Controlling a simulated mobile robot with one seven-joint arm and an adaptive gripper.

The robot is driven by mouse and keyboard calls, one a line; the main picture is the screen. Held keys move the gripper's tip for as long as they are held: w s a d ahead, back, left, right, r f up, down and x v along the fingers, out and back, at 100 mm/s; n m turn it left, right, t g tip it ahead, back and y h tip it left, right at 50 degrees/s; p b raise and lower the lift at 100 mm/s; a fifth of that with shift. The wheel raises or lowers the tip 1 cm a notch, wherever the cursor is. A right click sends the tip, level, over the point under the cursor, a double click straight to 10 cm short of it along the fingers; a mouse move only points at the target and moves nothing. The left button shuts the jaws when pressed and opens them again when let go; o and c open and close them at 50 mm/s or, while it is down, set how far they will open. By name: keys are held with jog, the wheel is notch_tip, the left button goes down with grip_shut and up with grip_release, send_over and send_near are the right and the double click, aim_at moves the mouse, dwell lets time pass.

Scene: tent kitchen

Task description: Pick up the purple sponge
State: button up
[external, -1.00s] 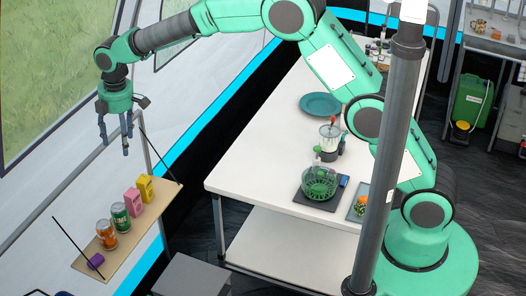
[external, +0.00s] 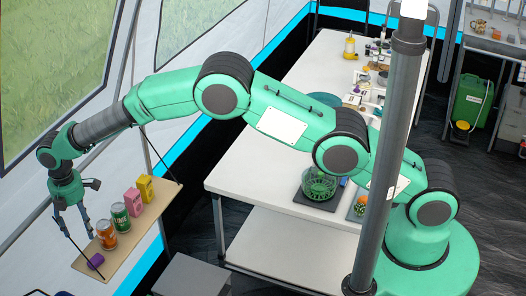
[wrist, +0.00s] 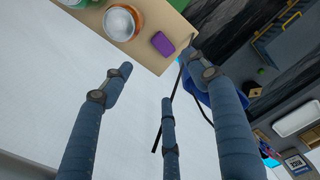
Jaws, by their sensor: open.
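The purple sponge (external: 96,261) lies near the front left end of a hanging wooden shelf (external: 120,251), beside an orange can. In the wrist view the purple sponge (wrist: 163,44) lies near the shelf's corner, beyond my fingertips. My gripper (external: 74,237) is open and empty, pointing down at the left of the shelf, above and apart from the sponge. The three fingers of my gripper (wrist: 165,90) are spread in the wrist view, with nothing between them.
The orange can (external: 106,234), a green can (external: 120,216), a pink carton (external: 132,202) and a yellow carton (external: 145,188) line the shelf. Thin dark cords (external: 68,239) hold the shelf. A white table (external: 258,165) stands to the right.

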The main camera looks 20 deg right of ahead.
send_over(93, 258)
notch_tip(93, 258, down, 8)
jog(key=shift+w+a+f, duration=0.15)
jog(key=shift+f, duration=0.1)
dwell(0.5)
jog(key=shift+d+f+b, duration=0.2)
jog(key=shift+f+b, duration=0.25)
jog(key=shift+f, duration=2.2)
jog(key=c, duration=1)
